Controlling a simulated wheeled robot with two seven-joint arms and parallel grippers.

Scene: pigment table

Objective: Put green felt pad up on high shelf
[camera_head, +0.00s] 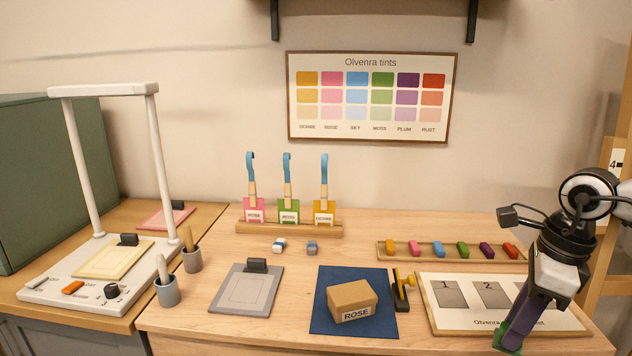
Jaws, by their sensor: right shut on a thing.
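My right gripper (516,322) comes in from the right and points down over the right front of the table. It is shut on a small green piece, the green felt pad (508,342), which shows only in part between and below the fingers. The pad is over or beside the lower edge of the white card with numbered grey squares (455,318); I cannot tell its height. My left gripper is out of view.
A blue mat (325,325) bears a box labelled ROSE (352,300). A stamp (401,290) stands beside it. A tray of coloured blocks (390,257) lies behind the card. A wooden frame (612,262) stands at far right. A tints chart (371,97) hangs below the brackets.

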